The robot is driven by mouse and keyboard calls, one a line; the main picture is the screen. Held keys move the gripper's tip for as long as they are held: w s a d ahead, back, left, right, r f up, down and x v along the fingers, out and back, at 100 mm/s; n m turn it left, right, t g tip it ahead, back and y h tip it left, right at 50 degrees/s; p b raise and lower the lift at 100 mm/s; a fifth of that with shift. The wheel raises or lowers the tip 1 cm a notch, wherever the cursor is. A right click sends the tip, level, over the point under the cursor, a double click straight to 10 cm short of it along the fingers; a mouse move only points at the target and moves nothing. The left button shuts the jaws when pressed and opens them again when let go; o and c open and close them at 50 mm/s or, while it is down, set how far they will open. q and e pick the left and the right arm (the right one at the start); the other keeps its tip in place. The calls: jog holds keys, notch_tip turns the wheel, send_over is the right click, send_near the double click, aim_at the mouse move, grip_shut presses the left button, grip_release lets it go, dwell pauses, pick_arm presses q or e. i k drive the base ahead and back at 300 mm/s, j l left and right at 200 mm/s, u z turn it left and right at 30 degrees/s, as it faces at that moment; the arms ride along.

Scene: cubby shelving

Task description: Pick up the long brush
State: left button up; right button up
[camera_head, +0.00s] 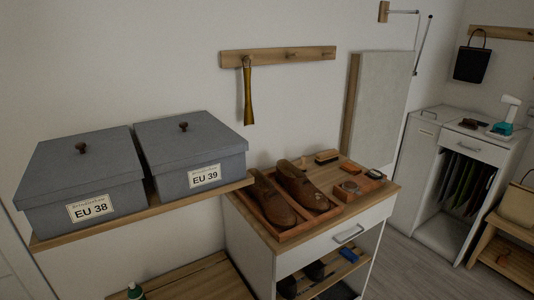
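A brush-like block with a wooden top and dark underside (327,156) lies at the back of the cabinet top, behind the shoes; it looks like the long brush, though it is small in view. A smaller dark oval item (374,174), perhaps another brush, lies near the right edge of the same top. A long, narrow yellow-brown item (248,95), perhaps a shoehorn, hangs from the wall peg rail. Neither of my grippers shows in the head view.
Brown shoes (300,185) sit in a wooden tray (290,236) on the white cabinet (343,238). Grey lidded boxes marked EU 38 (80,180) and EU 39 (192,155) stand on a wooden shelf (135,221) at left. Floor (405,270) is open at lower right.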

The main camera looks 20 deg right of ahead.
aim_at(325, 158)
jog(key=i+l+u, duration=0.15)
jog(key=l+u, duration=0.3)
jog(key=l, duration=0.25)
jog(key=i+l+u, duration=0.1)
jog(key=l+u, duration=0.3)
jog(key=l, duration=0.35)
jog(key=l+u, duration=0.45)
jog(key=l, duration=0.25)
jog(key=k, duration=0.05)
